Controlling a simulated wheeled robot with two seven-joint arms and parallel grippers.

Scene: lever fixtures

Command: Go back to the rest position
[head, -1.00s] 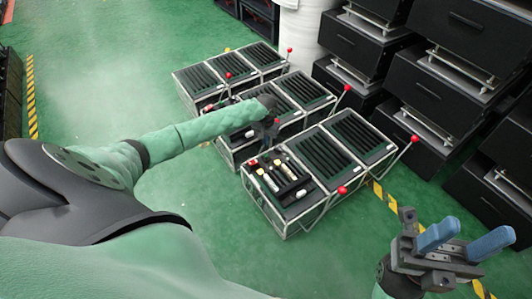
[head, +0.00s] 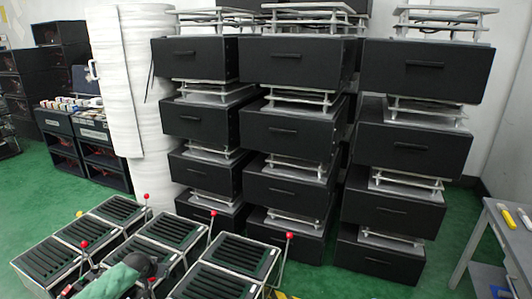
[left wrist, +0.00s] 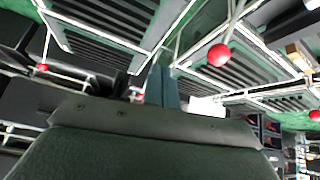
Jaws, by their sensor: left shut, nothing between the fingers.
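The lever fixtures (head: 235,252) stand in rows at the lower left of the head view, grey boxes with black slatted tops. Levers with red knobs (head: 290,236) rise from their sides. My left arm's green sleeve (head: 115,280) enters at the bottom, over the near fixtures. My left gripper (left wrist: 161,84) shows in the left wrist view with its blue-grey fingers together and nothing between them. A red knob (left wrist: 218,55) appears to the right of the fingers there; I cannot tell whether they are apart in depth. My right gripper is out of view.
Tall stacks of black drawer boxes (head: 290,60) stand behind the fixtures. A white wrapped column (head: 130,80) is left of them. A grey table (head: 505,235) is at the right edge. Green floor (head: 455,220) is open between the stacks and table.

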